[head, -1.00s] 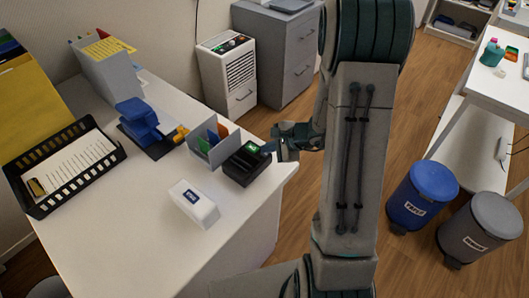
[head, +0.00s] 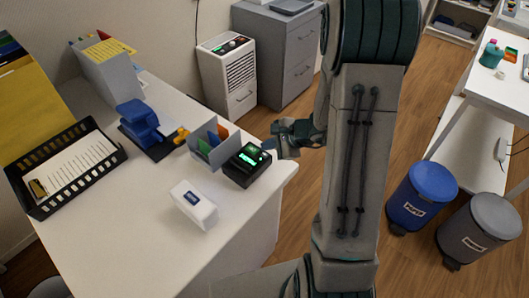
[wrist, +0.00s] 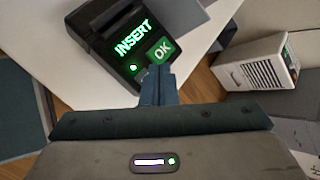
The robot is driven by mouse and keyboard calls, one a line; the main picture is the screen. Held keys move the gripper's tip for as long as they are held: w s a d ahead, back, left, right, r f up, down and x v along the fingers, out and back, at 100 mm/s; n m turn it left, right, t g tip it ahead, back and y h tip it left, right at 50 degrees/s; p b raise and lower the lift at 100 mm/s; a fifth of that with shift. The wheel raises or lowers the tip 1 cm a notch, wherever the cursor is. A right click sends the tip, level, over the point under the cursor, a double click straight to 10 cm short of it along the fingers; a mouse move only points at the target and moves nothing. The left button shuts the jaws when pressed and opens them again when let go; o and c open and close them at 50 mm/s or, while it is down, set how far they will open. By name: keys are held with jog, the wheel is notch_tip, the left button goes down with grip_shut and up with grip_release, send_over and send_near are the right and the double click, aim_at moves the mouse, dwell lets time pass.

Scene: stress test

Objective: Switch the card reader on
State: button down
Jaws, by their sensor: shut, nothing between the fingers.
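The black card reader (head: 240,172) sits at the right edge of the white desk. In the wrist view the card reader (wrist: 92,22) shows the lit green word INSERT, a lit green light and a green OK button (wrist: 161,50). My gripper (head: 272,149) is beside the reader's right end in the head view. In the wrist view my gripper (wrist: 158,72) is shut and empty, its tips just below the OK button. I cannot tell whether the tips touch the reader.
A grey holder with coloured cards (head: 208,150) stands close left of the reader. A white box (head: 194,205) lies in front of it. A blue stapler-like device (head: 137,118) and a black tray (head: 65,170) are further left. A white unit (head: 228,75) stands beyond the desk.

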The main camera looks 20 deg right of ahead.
jog(key=shift+r+p, duration=1.25)
jog(key=shift+r, duration=1.3)
